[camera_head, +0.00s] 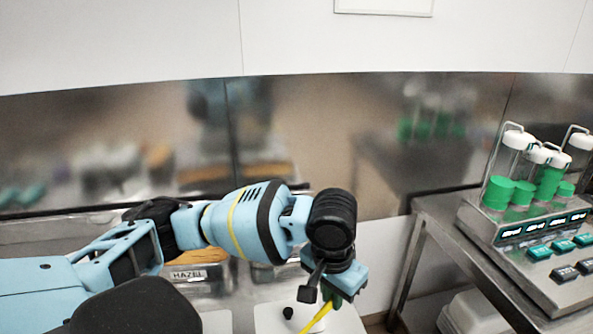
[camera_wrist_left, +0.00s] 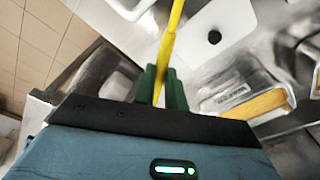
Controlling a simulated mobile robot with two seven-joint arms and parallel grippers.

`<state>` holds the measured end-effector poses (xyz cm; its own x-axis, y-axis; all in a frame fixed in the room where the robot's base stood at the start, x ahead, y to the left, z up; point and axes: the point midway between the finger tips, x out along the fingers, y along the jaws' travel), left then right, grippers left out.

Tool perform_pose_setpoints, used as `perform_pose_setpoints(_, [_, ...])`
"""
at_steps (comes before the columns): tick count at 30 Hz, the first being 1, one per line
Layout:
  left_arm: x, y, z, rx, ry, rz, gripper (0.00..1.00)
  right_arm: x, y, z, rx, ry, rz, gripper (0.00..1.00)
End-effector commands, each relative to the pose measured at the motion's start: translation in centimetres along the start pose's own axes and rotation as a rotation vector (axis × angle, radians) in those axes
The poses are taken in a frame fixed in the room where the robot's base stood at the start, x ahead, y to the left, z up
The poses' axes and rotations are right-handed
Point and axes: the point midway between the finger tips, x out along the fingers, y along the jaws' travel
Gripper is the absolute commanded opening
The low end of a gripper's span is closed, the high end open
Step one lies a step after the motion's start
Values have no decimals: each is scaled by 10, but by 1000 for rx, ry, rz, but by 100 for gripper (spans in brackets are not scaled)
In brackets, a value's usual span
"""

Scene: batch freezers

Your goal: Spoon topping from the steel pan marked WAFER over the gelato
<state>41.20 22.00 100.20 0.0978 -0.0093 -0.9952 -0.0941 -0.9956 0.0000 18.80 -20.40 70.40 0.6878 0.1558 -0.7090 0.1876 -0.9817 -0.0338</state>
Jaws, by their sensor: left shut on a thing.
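My left gripper (camera_head: 333,297) is shut on a yellow handle (camera_head: 318,318), at the bottom centre of the head view. In the left wrist view the green fingers (camera_wrist_left: 161,90) close around the same yellow handle (camera_wrist_left: 172,40), which runs up out of the picture. The handle's far end is out of view in both, so I cannot see a spoon bowl. A steel pan labelled HAZEL (camera_head: 188,275) stands behind my left arm. No label reading WAFER can be made out, and I see no gelato. My right gripper is out of view.
A white lid with a black knob (camera_head: 288,313) lies beside the handle. In the left wrist view a labelled steel pan (camera_wrist_left: 232,92) adjoins a tan strip. At right, a dispenser with green containers (camera_head: 523,195) and buttons stands on a steel table (camera_head: 445,205).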

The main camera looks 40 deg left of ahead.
Motion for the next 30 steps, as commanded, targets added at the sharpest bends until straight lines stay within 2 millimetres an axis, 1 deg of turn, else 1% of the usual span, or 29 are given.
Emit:
perform_pose_setpoints(1, [-5,-6,-13,30,43,5,0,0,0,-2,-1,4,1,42])
perform_pose_setpoints(6, [-21,-36,-59,173,203,36,0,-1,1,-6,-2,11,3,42])
perform_pose_setpoints(11, [-36,-71,-94,291,346,84,0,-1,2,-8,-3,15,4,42])
perform_pose_setpoints(15, [-49,-105,-119,373,461,137,0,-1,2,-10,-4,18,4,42])
perform_pose_setpoints(17, [-55,-122,-129,400,509,158,0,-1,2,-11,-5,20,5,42])
perform_pose_setpoints(21, [-69,-163,-147,445,615,207,0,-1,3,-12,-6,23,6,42])
perform_pose_setpoints(24, [-77,-192,-156,462,681,235,0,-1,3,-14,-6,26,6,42])
perform_pose_setpoints(27, [-84,-216,-161,469,732,253,0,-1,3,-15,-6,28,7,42])
perform_pose_setpoints(30, [-88,-232,-164,472,765,262,0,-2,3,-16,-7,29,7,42])
